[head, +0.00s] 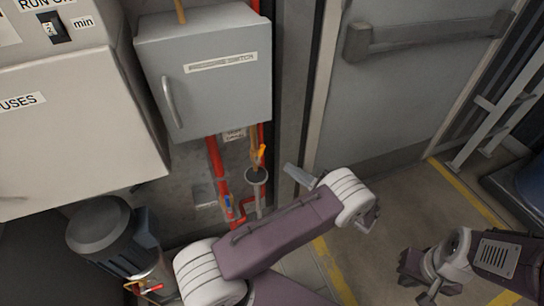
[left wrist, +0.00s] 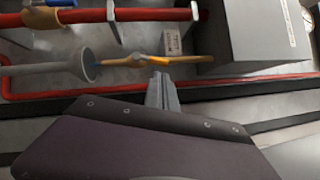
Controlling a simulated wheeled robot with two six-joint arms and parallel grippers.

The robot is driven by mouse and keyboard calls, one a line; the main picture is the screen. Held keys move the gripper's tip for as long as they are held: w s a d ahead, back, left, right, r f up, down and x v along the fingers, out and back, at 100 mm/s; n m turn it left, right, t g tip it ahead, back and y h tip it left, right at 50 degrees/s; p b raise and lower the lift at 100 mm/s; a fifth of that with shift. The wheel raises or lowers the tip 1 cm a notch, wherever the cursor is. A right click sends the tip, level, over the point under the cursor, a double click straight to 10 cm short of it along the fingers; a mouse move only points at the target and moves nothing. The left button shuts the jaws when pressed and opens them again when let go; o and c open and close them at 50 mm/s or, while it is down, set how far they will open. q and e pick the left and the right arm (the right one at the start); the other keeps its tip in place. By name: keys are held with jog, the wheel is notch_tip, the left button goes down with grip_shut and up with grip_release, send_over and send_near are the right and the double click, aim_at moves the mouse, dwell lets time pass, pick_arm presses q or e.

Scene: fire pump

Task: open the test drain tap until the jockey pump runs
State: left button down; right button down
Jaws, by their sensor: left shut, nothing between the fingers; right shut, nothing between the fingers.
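The test drain tap (head: 262,153) has a small orange lever on a brass pipe below the grey pressure switch box (head: 215,70). In the left wrist view the tap (left wrist: 153,62) is just beyond the fingertips, its lever lying roughly along the pipe. A grey funnel (head: 256,176) is under the pipe's outlet; a small blue patch shows at its mouth in the wrist view. My left gripper (head: 290,170) is shut and empty, pointing at the tap; contact cannot be told. My right gripper (head: 428,296) is shut and empty at the lower right. The jockey pump cannot be surely identified.
A red pipe (head: 217,165) with a blue-handled valve (head: 228,203) runs left of the funnel. A dark motor-like cylinder (head: 103,228) stands lower left. A large beige cabinet (head: 80,115) is at left. A grey door (head: 400,90) with a push bar is right; floor before it is clear.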

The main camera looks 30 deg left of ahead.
aim_at(263, 150)
pick_arm(q)
jog(key=x, duration=0.8)
jog(key=shift+a, duration=0.15)
